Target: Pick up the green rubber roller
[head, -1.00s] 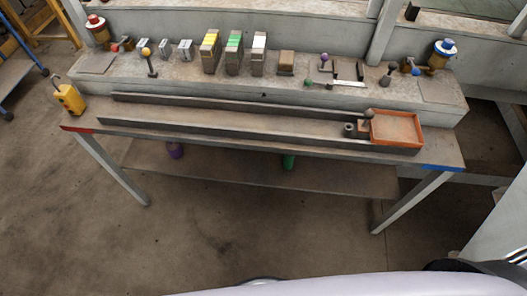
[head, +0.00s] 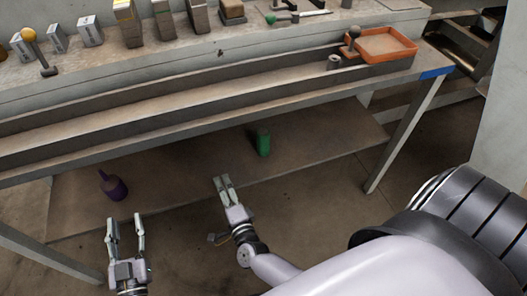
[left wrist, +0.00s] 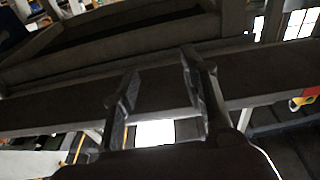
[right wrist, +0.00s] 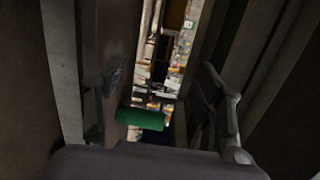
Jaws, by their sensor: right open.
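The green rubber roller (head: 263,142) stands upright on the lower shelf (head: 330,136) under the bench. My right gripper (head: 222,181) is open and empty at the shelf's front edge, to the left of and nearer than the roller, apart from it. In the right wrist view the roller (right wrist: 140,119) appears sideways, ahead of the open fingers and nearer the left one. My left gripper (head: 126,219) is open and empty, low at the left in front of the shelf. The left wrist view shows its two spread fingers (left wrist: 158,75) with nothing between them.
A purple object (head: 112,187) stands on the same shelf to the left. The bench top (head: 120,128) overhangs the shelf, and a bench leg (head: 405,130) stands at the right. An orange tray (head: 382,45) sits above. The shelf between purple object and roller is clear.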

